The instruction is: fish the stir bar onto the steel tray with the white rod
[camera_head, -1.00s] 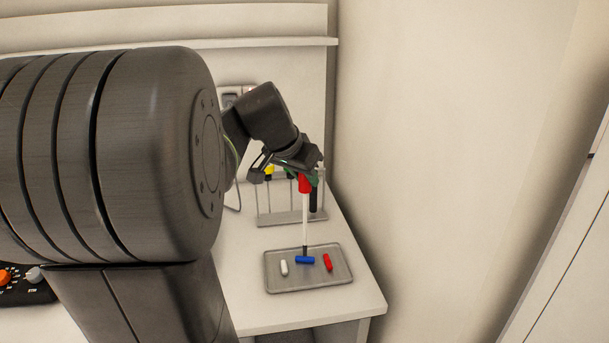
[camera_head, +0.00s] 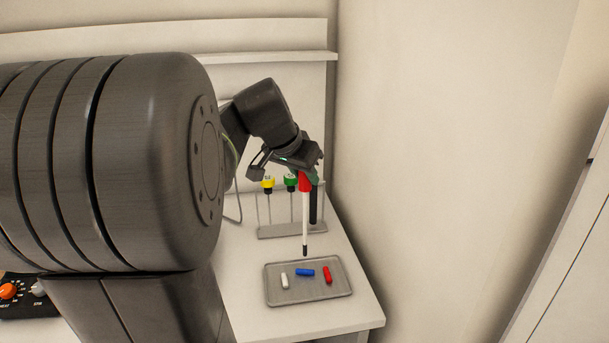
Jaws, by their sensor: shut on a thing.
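My gripper (camera_head: 309,168) is shut on the red-topped end of the white rod (camera_head: 306,215), which hangs upright with its dark tip down. The tip is above the far edge of the steel tray (camera_head: 283,299), apart from everything on it. On the tray lie a white stir bar (camera_head: 285,281), a blue stir bar (camera_head: 305,272) and a red stir bar (camera_head: 327,275), side by side. The blue one lies in the middle, and nothing is attached to the rod tip.
A clear rack (camera_head: 290,231) behind the rod holds a yellow-topped tool (camera_head: 267,184), a green-topped tool (camera_head: 291,182) and a black rod (camera_head: 314,208). A control box with an orange knob (camera_head: 7,291) sits at the far left. A wall stands to the right of the table.

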